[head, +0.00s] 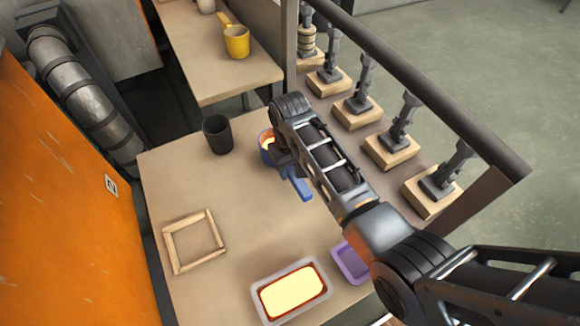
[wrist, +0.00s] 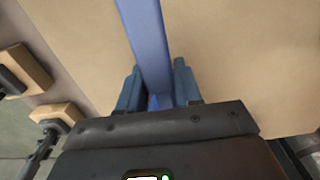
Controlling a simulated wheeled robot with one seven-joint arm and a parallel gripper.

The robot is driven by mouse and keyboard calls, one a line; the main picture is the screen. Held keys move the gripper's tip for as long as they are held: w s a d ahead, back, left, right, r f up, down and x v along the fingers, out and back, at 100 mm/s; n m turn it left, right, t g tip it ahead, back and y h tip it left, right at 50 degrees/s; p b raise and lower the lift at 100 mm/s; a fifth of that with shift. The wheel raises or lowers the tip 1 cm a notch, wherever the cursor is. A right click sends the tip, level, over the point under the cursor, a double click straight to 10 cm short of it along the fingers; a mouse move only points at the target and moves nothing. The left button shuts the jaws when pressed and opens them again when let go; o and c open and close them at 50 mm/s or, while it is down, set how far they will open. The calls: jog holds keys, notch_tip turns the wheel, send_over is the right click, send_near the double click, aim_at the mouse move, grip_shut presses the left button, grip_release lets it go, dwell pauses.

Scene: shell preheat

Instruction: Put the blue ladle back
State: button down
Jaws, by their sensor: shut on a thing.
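The blue ladle (head: 300,188) is over the near table, right of its middle. Its bowl (head: 264,152) is partly hidden by my arm, and something glowing orange-yellow shows inside it. My gripper (head: 287,168) is shut on the ladle's flat blue handle. In the wrist view the handle (wrist: 146,40) runs up and away from between the two blue fingers of my gripper (wrist: 157,88). I cannot tell whether the ladle touches the table. A square wooden frame (head: 168,247) lies empty on the table's left side.
A dark cup (head: 217,136) stands left of the ladle. A tray with glowing yellow contents (head: 291,291) and a purple tray (head: 347,261) are at the front. A railing (head: 430,95) and tools on wooden blocks line the right.

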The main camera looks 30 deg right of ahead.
aim_at(290, 167)
jog(key=shift+f, duration=0.1)
jog(key=c, duration=0.8)
grip_release()
jog(key=shift+o, duration=0.2)
notch_tip(290, 167, up, 12)
